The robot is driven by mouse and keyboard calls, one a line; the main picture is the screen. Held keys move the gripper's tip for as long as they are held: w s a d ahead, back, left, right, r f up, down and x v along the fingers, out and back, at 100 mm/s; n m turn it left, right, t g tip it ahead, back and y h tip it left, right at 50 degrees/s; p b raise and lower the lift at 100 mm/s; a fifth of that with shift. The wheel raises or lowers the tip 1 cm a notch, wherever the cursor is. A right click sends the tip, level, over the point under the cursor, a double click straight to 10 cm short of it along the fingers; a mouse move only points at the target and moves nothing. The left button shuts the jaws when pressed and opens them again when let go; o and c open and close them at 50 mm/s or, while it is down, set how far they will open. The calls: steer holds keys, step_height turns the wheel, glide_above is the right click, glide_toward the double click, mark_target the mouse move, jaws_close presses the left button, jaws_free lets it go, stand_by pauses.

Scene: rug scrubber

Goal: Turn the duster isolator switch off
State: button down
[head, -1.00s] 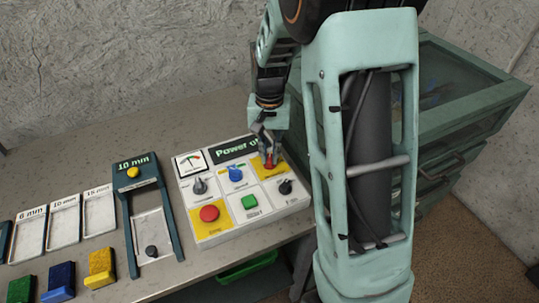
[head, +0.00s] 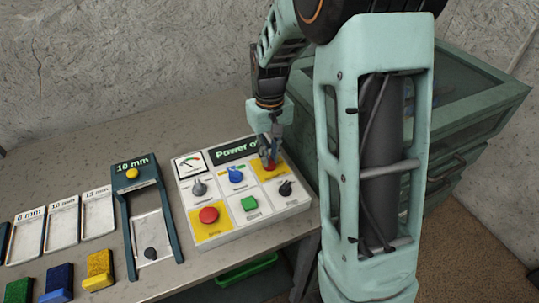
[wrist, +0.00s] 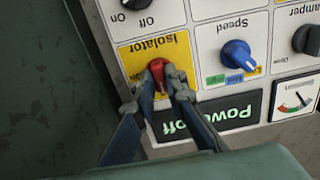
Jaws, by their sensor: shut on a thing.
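The white control panel (head: 268,218) sits on the bench. The red isolator switch (head: 271,169) is on a yellow plate at its far right corner. In the wrist view the isolator switch (wrist: 157,66) appears upside down, its label "Isolator" readable. My gripper (head: 267,157) reaches down over it, and in the wrist view my gripper (wrist: 164,84) is shut on the red knob, one finger on each side. The fingers hide part of the knob and its markings. The display (wrist: 210,118) reads "Power off".
Beside the isolator are a blue speed knob (head: 235,174), a black on/off knob (head: 286,188), a green button (head: 249,203) and a red button (head: 208,215). A 10 mm frame (head: 178,222) stands left. A green cabinet (head: 470,130) is at right.

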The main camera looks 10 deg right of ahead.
steer(key=c, duration=2)
jaws_free()
steer(key=shift+o, duration=0.2)
step_height(320, 180, up, 12)
steer(key=shift+w, duration=0.1)
